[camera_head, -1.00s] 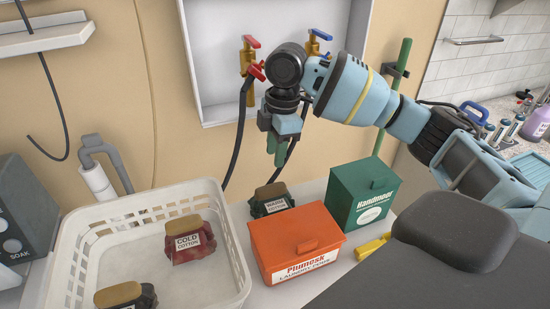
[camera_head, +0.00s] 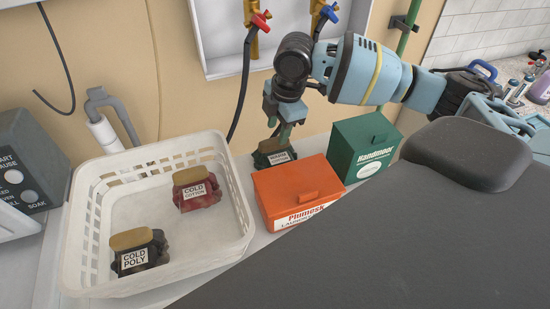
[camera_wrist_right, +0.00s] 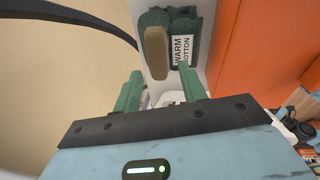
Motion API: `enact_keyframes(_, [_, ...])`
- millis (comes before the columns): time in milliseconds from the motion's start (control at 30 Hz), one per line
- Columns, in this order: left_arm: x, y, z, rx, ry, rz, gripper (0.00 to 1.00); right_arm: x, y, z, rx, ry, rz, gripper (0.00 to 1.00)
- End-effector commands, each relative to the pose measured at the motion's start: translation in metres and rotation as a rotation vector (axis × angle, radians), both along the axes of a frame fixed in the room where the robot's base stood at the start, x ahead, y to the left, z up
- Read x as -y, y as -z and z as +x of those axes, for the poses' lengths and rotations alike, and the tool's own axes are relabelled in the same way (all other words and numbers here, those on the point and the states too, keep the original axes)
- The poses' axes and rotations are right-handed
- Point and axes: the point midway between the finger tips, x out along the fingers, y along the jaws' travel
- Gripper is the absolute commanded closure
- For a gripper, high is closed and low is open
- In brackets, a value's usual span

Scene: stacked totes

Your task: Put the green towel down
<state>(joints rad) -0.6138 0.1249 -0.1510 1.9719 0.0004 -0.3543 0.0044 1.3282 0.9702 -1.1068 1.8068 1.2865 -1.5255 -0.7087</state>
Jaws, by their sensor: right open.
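The green towel (camera_head: 277,151) is a folded dark green bundle with a brown band and a white label. It rests on the white counter behind the orange box. My right gripper (camera_head: 283,131) is just above it, pointing down, and partly covers it. In the right wrist view the towel (camera_wrist_right: 183,60) shows its label "WARM COTTON" and lies beyond the green fingertips. The right fingers (camera_wrist_right: 162,90) are apart with nothing held between them. My left gripper is not in view.
An orange laundry box (camera_head: 294,190) and a green box (camera_head: 362,146) stand close to the towel. A white basket (camera_head: 84,232) at the left holds a red bundle (camera_head: 197,190) and a dark bundle (camera_head: 138,252). Taps (camera_head: 255,25) and a hanging black hose (camera_head: 241,85) are behind.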

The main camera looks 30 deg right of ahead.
Motion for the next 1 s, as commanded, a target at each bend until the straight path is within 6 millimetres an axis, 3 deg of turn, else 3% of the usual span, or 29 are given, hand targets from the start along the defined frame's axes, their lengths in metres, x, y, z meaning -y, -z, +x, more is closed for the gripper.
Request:
enact_keyframes(433, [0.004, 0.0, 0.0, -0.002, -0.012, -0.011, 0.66, -0.004, 0.046, 0.009, -0.001, 0.001, -0.001, 0.58])
enact_keyframes(733, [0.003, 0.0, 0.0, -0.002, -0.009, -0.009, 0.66, -0.005, 0.05, 0.01, 0.001, 0.001, 0.0, 0.58])
enact_keyframes(1000, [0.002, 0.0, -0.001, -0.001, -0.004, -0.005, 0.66, -0.005, 0.049, 0.01, 0.001, 0.001, 0.0, 0.92])
